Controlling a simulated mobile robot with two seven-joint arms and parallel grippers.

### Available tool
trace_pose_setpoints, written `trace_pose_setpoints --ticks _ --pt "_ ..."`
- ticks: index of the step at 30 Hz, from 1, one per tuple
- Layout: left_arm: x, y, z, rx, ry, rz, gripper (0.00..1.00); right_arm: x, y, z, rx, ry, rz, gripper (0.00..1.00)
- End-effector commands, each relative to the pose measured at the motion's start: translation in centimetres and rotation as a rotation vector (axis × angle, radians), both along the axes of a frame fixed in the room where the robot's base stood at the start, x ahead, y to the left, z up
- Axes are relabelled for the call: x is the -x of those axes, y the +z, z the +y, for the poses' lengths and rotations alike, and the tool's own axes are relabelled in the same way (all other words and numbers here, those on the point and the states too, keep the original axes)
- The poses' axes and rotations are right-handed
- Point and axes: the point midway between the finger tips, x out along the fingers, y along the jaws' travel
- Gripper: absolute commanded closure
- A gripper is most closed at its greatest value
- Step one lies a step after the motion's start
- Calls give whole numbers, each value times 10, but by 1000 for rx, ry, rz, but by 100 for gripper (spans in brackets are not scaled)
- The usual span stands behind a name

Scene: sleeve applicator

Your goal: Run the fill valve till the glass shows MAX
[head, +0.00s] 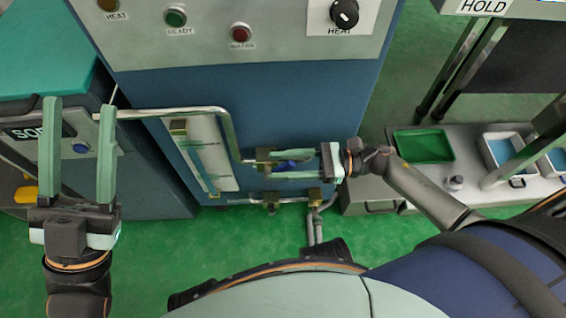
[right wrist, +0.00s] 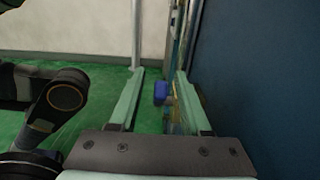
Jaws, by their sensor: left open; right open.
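The blue handle of a valve (head: 289,166) sits on the pipe at the front of the blue machine. I take it for the fill valve. My right gripper (head: 273,164) is open, with its fingers on either side of the handle. In the right wrist view the blue handle (right wrist: 161,92) shows between the open fingers, with no clear grip on it. The sight glass (head: 211,165) stands on a pale plate left of the valve. Its level and marks are too small to read. My left gripper (head: 79,105) is open and empty at the far left.
A bent metal pipe (head: 222,120) runs across the machine front above the glass. A lower pipe with brass fittings (head: 270,204) lies below the valve. A grey bench (head: 465,190) with a green tray (head: 424,146) stands at the right. The green floor in front is partly clear.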

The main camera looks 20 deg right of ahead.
Motion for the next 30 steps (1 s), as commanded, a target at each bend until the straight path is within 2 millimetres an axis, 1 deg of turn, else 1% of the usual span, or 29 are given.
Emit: trace_pose_setpoints --ticks 8,18,21,30 --pt "0 0 0 0 0 1 50 -1 0 1 0 0 0 52" --pt "0 0 0 1 -1 0 50 0 0 1 0 0 0 91" --pt "0 0 0 1 -1 0 50 0 0 1 0 0 0 100" --pt "0 0 0 1 -1 0 50 0 0 1 1 1 1 100"
